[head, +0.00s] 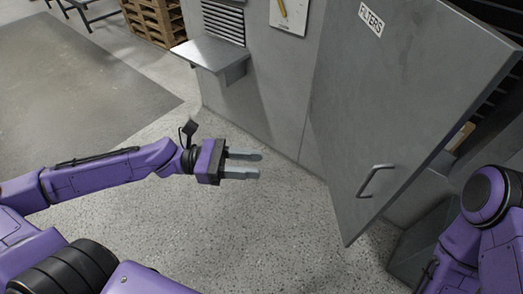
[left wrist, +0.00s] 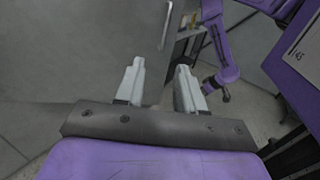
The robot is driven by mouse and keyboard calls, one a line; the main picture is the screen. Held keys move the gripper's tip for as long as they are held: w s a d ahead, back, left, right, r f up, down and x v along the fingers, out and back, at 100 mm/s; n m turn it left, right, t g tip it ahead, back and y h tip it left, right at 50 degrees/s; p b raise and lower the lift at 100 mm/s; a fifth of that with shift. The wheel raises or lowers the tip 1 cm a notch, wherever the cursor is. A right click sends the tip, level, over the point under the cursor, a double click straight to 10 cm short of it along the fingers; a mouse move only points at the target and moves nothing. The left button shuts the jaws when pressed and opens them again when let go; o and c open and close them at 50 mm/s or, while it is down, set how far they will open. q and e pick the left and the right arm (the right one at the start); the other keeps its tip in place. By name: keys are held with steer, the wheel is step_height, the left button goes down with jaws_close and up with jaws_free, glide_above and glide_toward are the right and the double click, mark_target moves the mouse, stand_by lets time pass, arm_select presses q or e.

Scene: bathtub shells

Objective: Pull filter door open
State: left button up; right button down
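The filter door (head: 395,90) is a large grey panel with a "FILTERS" label (head: 371,19) at its top. It stands ajar, with dark shelving showing behind its right edge. Its metal handle (head: 376,180) is near the lower right edge, and no gripper is on it. My left gripper (head: 260,164) is open and empty, left of the door and apart from it. In the left wrist view its two pale fingers (left wrist: 158,85) are spread with nothing between them. My right arm (head: 485,215) is at the right edge beside the door; its gripper is not clearly visible.
A grey wall cabinet with a small metal shelf (head: 212,53) stands left of the door. Wooden pallets (head: 155,18) are at the back left. A grey box-like piece (head: 415,250) stands low beside my right arm. The speckled floor (head: 260,240) is clear around my left gripper.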

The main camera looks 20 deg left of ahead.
arm_select(q)
steer(key=v, duration=0.7)
steer(key=shift+a+p, duration=0.3)
steer(key=shift+p, duration=0.15)
